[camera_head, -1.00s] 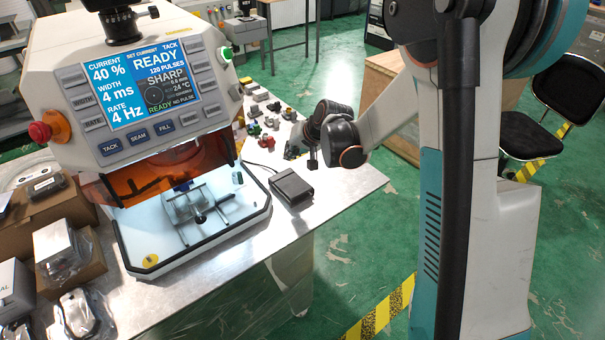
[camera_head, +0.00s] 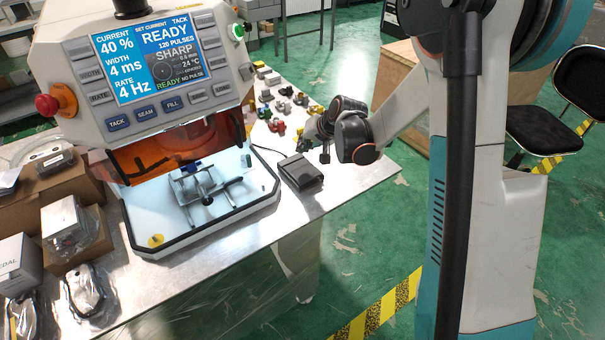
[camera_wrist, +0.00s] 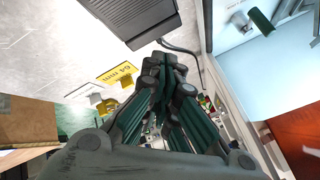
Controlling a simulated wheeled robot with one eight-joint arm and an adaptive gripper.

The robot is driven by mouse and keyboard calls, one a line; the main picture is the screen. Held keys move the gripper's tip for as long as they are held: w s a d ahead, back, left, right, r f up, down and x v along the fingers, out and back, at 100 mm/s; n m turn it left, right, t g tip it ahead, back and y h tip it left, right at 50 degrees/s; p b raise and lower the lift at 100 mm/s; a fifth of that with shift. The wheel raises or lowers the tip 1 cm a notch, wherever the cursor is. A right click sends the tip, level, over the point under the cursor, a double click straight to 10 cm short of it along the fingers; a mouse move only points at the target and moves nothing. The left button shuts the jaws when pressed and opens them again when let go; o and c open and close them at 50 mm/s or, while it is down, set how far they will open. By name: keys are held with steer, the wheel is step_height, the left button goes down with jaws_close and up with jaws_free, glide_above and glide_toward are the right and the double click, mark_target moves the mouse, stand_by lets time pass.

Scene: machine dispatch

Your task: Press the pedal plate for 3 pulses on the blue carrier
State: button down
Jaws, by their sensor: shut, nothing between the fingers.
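The dark grey pedal plate (camera_head: 299,172) lies on the metal table just right of the welding machine. It also shows at the top of the wrist view (camera_wrist: 135,14), with its cable. My gripper (camera_head: 325,157) is beside the pedal's right end in the head view, apparently above the table. In the wrist view its fingers (camera_wrist: 166,66) are together and empty, with the pedal beyond them. A small blue piece (camera_head: 190,168), possibly the blue carrier, sits on the metal fixture in the lit machine chamber. Contact between gripper and pedal cannot be seen.
The machine screen (camera_head: 161,60) reads READY, 120 PULSES, NO PULSE. Several small coloured parts (camera_head: 276,125) lie behind the pedal. A yellow 64 mm tag (camera_wrist: 117,74) shows in the wrist view. Boxes (camera_head: 75,232) crowd the table's left. The table's front right is clear.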

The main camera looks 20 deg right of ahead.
mark_target(304, 168)
steer(key=shift+s+d+f+b, duration=0.15)
steer(key=shift+f+b, duration=0.7)
steer(key=shift+f, duration=0.5)
steer(key=shift+s+a+f+b, duration=0.1)
steer(key=shift+f+b, duration=0.75)
steer(key=shift+f, duration=0.5)
steer(key=shift+f, duration=0.1)
steer(key=shift+d+f+b, duration=0.1)
steer(key=shift+f+b, duration=0.2)
steer(key=shift+b, duration=0.1)
steer(key=shift+s+f+b, duration=0.15)
steer(key=shift+f+b, duration=0.4)
steer(key=shift+f, duration=0.1)
steer(key=shift+r, duration=0.1)
steer(key=shift+r+p, duration=0.65)
steer(key=shift+r, duration=0.3)
steer(key=shift+r, duration=0.15)
steer(key=shift+w+r+p, duration=0.2)
steer(key=shift+r+p, duration=0.65)
steer(key=shift+r, duration=0.35)
steer(key=shift+w+r+p, duration=0.2)
steer(key=shift+r+p, duration=0.6)
steer(key=shift+r, duration=0.4)
